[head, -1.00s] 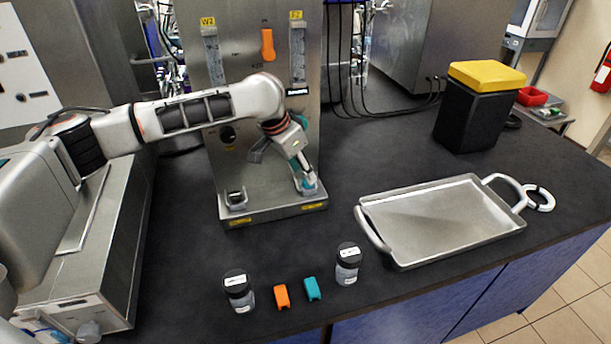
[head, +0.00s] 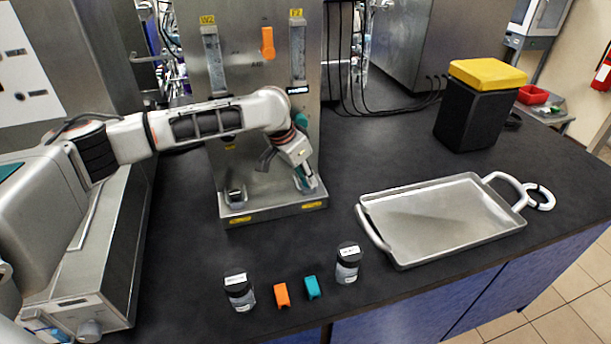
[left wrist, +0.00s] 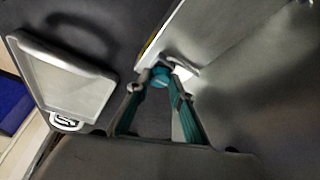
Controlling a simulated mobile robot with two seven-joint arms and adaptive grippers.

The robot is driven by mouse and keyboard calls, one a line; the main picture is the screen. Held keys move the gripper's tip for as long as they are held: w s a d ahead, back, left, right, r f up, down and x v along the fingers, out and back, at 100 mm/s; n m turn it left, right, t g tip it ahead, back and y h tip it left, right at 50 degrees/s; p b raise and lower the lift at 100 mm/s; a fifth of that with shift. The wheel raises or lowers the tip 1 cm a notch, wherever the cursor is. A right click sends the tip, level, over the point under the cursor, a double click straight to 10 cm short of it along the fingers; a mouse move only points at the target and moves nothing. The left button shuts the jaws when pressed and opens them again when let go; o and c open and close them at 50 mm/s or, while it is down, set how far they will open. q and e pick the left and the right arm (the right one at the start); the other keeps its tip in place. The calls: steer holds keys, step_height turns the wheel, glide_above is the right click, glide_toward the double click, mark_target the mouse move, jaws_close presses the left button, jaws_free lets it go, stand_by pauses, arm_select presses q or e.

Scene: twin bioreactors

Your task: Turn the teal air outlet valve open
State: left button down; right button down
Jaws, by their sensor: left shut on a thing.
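The bioreactor panel (head: 240,90) stands at the back middle. My left gripper (head: 305,182) reaches down to the right side of its base. In the left wrist view, the left gripper (left wrist: 162,80) has its fingertips closed around a small round teal part, which I take as the teal air outlet valve (left wrist: 160,77). A pale metal piece (left wrist: 182,66) sits just beyond it. In the head view the fingers largely hide the valve, so its turn angle is unclear. A teal patch (head: 301,120) shows beside my wrist. My right gripper is not in view.
An orange handle (head: 267,42) is high on the panel. A metal tray (head: 435,225) lies to the right, with a yellow-lidded black bin (head: 478,110) behind. Two bottles (head: 238,292) (head: 348,263), an orange piece (head: 282,295) and a teal piece (head: 313,287) are in front.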

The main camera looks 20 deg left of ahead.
arm_select(q)
steer(key=n, duration=0.1)
steer(key=n+y, duration=0.1)
steer(key=n, duration=0.2)
steer(key=shift+s+d+n+t+y, duration=0.1)
steer(key=shift+d+n+t+y, duration=0.2)
steer(key=shift+t+y, duration=0.1)
steer(key=n+y, duration=0.1)
steer(key=n, duration=0.1)
steer(key=n+y, duration=0.1)
steer(key=n, duration=0.1)
steer(key=shift+d+n, duration=0.2)
steer(key=shift+n, duration=0.1)
steer(key=n, duration=0.2)
steer(key=n+y, duration=0.1)
steer(key=n, duration=0.1)
steer(key=shift+d+n+g+y, duration=0.15)
steer(key=shift+n+g+y, duration=0.15)
steer(key=shift+g, duration=0.1)
steer(key=shift+w+n+g+y, duration=0.15)
steer(key=shift+n+g+y, duration=0.15)
steer(key=shift+n, duration=0.7)
steer(key=shift+w+n+g+y, duration=0.1)
steer(key=shift+n+g+y, duration=0.15)
steer(key=shift+n, duration=0.75)
steer(key=c, duration=1.8)
jaws_free()
